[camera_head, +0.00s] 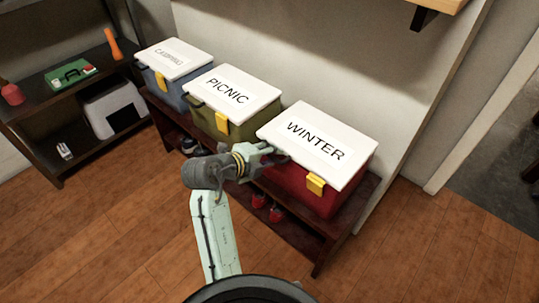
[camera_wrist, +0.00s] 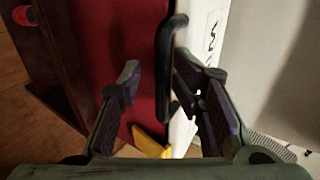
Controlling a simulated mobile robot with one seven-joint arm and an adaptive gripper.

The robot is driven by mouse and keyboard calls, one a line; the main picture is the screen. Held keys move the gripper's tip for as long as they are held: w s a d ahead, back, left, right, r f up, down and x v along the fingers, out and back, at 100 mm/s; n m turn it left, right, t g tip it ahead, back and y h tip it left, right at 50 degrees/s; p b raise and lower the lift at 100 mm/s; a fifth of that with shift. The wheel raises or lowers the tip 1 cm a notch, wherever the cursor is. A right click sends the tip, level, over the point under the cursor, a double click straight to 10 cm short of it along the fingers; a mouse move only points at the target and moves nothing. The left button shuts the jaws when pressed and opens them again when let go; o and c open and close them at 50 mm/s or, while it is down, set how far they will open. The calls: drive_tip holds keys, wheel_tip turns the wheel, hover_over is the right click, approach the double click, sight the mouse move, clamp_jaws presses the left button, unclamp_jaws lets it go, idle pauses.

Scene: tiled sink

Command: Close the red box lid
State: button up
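The red box (camera_head: 300,186) stands at the right end of a low dark shelf, and its white lid (camera_head: 345,124) reads WINTER. The lid lies over the box top; I cannot tell whether a small gap remains. A yellow latch (camera_head: 316,184) is on its front. My gripper (camera_head: 268,152) is at the box's left side, by the lid's edge. In the wrist view my gripper (camera_wrist: 158,75) is open, with the red wall (camera_wrist: 95,50), a black handle (camera_wrist: 168,65) and the white lid (camera_wrist: 208,30) in front of it. The handle runs between the fingers; contact is unclear.
A green PICNIC box (camera_head: 232,100) and a blue box (camera_head: 172,62) with white lids stand left of the red box. Shoes (camera_head: 268,206) lie on the shelf below. A wall is behind; open wooden floor (camera_head: 420,255) lies in front.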

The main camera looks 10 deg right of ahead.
idle(0.6)
drive_tip(key=b+v, duration=0.1)
drive_tip(key=v, duration=0.8)
idle(0.5)
idle(0.4)
